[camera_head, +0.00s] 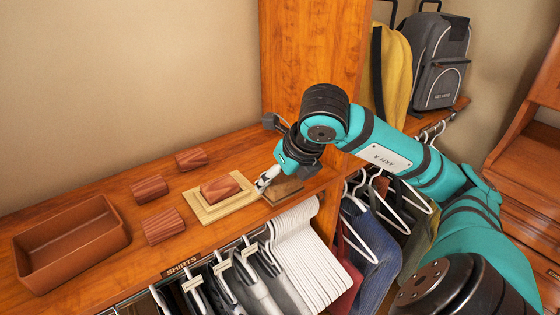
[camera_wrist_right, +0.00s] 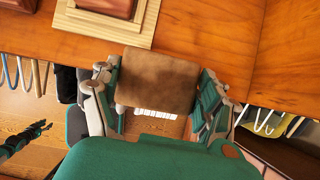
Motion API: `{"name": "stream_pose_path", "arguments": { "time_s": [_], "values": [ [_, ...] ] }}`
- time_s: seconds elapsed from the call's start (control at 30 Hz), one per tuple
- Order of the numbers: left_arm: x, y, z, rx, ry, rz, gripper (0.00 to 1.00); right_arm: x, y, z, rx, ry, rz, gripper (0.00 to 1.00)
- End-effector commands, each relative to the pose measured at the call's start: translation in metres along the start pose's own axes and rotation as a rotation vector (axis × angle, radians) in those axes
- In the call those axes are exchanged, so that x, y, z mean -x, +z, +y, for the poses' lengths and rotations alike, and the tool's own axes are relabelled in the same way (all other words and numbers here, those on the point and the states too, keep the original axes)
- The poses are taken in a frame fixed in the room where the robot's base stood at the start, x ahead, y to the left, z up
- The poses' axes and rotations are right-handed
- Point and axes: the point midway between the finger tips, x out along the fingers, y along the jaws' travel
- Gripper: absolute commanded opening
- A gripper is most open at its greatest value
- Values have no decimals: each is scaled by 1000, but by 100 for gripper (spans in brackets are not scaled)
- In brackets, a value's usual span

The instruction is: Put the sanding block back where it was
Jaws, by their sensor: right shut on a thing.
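My right gripper (camera_head: 270,181) is shut on a flat brown block, the sanding block (camera_head: 285,190), near the front edge of the wooden shelf (camera_head: 120,283). In the right wrist view the sanding block (camera_wrist_right: 157,80) sits between the two fingers of the right gripper (camera_wrist_right: 155,92), its dull brown face showing. It overlaps the shelf's front edge there; I cannot tell whether it touches the shelf. What looks like my left gripper (camera_wrist_right: 38,130) shows small and dark at the left of the wrist view, low down, its jaws unclear.
A pale stepped wooden board (camera_head: 243,199) bearing a reddish block (camera_head: 220,189) lies just left of the sanding block. Three similar loose blocks (camera_head: 149,188) and an empty brown tray (camera_head: 75,235) are farther left. An upright panel (camera_head: 300,60) stands behind; shirts (camera_head: 300,255) hang below.

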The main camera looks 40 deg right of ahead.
Motion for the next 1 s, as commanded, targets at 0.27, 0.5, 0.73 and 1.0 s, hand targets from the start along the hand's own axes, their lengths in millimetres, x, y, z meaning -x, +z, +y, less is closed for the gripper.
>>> {"name": "stream_pose_path", "arguments": {
  "time_s": [0.27, 0.5, 0.73, 1.0],
  "values": [
    [36, 11, -5, 0, -6, -21, 33, -34, 56, -40, -7, 2, 4, 51],
    [53, -8, -3, 2, -3, 6, 33, -59, 87, -63, -3, 3, 0, 51],
    [62, -16, 2, 5, 3, 16, 33, -75, 85, -67, 1, 3, 6, 51],
    [72, -10, 2, 4, 3, 5, 33, -96, 73, -67, 1, 1, 0, 51]
  ]
}}
